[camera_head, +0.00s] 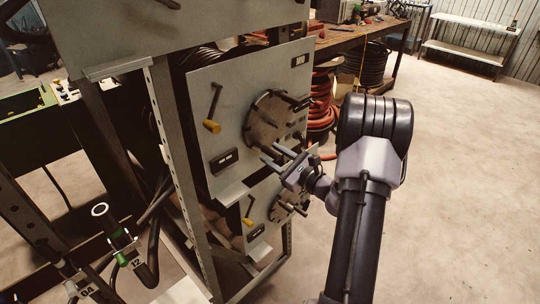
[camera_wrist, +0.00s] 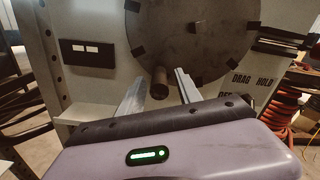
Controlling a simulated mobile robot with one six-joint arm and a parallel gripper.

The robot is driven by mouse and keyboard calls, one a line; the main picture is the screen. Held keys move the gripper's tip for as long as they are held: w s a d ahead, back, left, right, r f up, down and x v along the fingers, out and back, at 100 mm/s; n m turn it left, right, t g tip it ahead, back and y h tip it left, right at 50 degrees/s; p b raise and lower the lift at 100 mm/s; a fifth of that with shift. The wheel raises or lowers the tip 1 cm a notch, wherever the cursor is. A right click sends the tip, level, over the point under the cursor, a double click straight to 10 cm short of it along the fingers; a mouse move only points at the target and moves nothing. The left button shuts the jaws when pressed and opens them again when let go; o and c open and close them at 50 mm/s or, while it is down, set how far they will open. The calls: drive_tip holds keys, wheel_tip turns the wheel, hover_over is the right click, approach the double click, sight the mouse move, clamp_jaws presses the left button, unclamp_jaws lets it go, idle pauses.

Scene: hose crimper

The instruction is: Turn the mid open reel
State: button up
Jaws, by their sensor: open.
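The mid open reel is a round, dark disc (camera_head: 266,112) with pegs, on a grey panel (camera_head: 226,152). In the wrist view the disc (camera_wrist: 195,40) fills the upper middle. A short cylindrical peg (camera_wrist: 158,83) sticks out near its lower edge. My gripper (camera_head: 272,152) is open in front of the reel's lower part. In the wrist view my gripper (camera_wrist: 161,76) has one finger on each side of the peg, with gaps; I cannot tell how deep the peg sits between them.
A lower reel (camera_head: 284,204) is below my gripper. The floor at right (camera_head: 470,170) is clear.

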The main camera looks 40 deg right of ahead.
drive_tip(key=shift+w, duration=0.75)
clamp_jaws()
idle(0.9)
